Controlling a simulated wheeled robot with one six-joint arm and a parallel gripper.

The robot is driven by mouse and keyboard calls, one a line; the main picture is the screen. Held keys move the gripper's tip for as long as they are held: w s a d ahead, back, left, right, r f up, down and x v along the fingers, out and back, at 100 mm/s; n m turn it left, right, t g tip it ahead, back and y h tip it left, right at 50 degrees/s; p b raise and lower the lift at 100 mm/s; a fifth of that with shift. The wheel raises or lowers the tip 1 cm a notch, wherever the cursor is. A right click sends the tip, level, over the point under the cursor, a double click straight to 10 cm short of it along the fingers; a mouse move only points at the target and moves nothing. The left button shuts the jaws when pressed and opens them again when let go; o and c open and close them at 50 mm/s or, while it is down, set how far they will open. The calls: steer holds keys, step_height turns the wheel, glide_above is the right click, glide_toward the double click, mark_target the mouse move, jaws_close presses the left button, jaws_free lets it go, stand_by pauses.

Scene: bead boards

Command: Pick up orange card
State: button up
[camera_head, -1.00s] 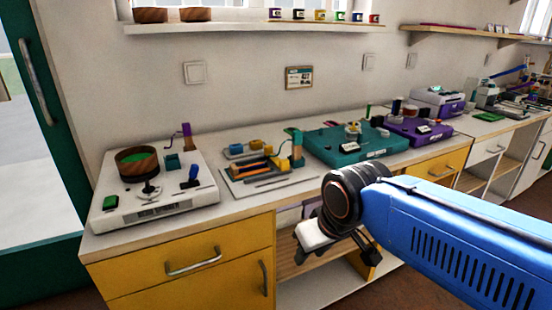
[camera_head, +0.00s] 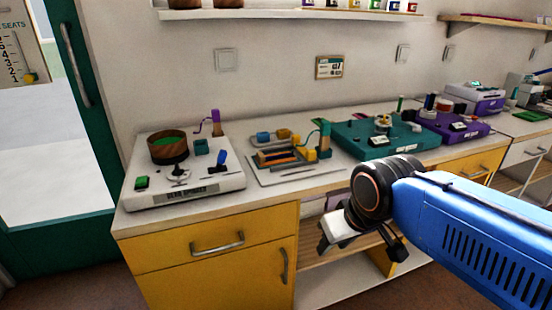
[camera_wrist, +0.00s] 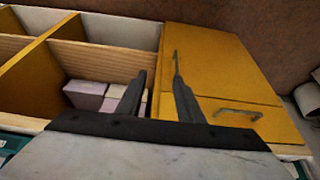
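I cannot make out an orange card for certain in either view. Small orange and yellow pieces (camera_head: 311,155) sit on the grey loom board (camera_head: 262,179) on the counter, too small to tell as a card. My gripper (camera_head: 362,246) hangs in front of the counter, below the worktop's front edge, at the open shelf section. In the wrist view my gripper (camera_wrist: 158,80) is open, with nothing between its two dark fingers. Behind the fingers are the cabinet's open compartments and pale boxes (camera_wrist: 88,95).
A white bead spinner (camera_head: 226,184) with a wooden bowl (camera_head: 168,149) stands at the counter's left end. Teal (camera_head: 372,141) and purple (camera_head: 450,126) boards stand farther right. Yellow drawer fronts (camera_head: 190,247) face me. Floor at the lower left is clear.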

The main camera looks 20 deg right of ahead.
steer(key=shift+o, duration=0.8)
step_height(320, 180, up, 26)
steer(key=n+g, duration=0.5)
steer(key=n, duration=1.3)
glide_above(261, 154)
step_height(261, 154, down, 12)
steer(key=shift+w, duration=0.1)
steer(key=shift+d+f, duration=0.15)
steer(key=shift+f, duration=1.2)
steer(key=shift+d+f, duration=0.1)
steer(key=shift+f, duration=1.25)
steer(key=c, duration=0.9)
steer(key=shift+r, duration=0.1)
